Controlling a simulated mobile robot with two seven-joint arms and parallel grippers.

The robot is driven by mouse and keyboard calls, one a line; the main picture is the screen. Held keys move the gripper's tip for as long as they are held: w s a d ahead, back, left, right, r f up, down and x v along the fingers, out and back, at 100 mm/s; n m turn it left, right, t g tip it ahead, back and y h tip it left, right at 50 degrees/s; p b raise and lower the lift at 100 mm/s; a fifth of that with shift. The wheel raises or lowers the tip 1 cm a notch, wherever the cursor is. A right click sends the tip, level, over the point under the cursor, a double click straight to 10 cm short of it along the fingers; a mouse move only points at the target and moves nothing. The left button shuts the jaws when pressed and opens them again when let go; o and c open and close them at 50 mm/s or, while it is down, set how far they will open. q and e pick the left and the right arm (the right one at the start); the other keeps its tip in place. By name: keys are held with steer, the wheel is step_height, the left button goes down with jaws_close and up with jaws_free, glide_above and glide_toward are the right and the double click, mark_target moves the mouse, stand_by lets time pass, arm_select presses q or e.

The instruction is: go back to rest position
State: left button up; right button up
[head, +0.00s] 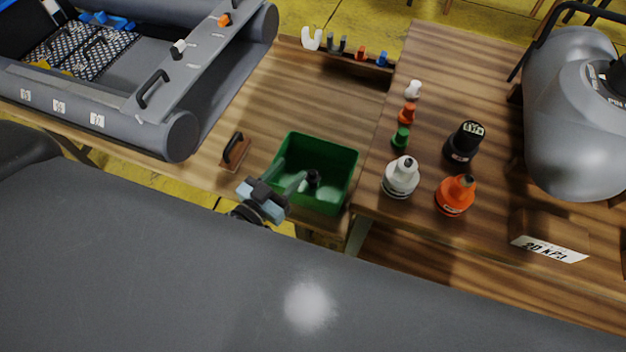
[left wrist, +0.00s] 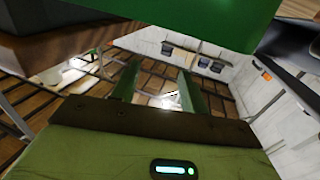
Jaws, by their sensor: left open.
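My left gripper (head: 290,176) is at the near left edge of the green box (head: 345,157) in the head view, its two fingers apart and nothing seen between them. In the left wrist view the fingers of my left gripper (left wrist: 155,90) also stand apart with an empty gap. A green surface, probably the box (left wrist: 190,20), fills the top of that view. Inside the box is a small dark object (head: 313,178); its shape is hard to tell. My right gripper is not in view.
A grey inflatable boat (head: 185,138) lies at the upper left. A dark-handled brown block (head: 236,150) lies left of the box. On the right table stand several bottle-like pieces, including white (head: 401,178), orange (head: 455,196) and black (head: 462,143) ones.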

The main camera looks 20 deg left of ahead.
arm_select(q)
steer(key=shift+s, duration=0.1)
stand_by(0.3)
steer(key=s+a+f+g+y+p, duration=0.1)
steer(key=s+f+g+p, duration=0.1)
steer(key=s, duration=1.1)
steer(key=s+f+n+g+y+p, duration=0.1)
steer(key=s+g, duration=0.5)
steer(key=s, duration=0.7)
step_height(320, 180, down, 3)
steer(key=y+p, duration=0.1)
steer(key=p, duration=0.1)
steer(key=shift+s+a+p, duration=0.35)
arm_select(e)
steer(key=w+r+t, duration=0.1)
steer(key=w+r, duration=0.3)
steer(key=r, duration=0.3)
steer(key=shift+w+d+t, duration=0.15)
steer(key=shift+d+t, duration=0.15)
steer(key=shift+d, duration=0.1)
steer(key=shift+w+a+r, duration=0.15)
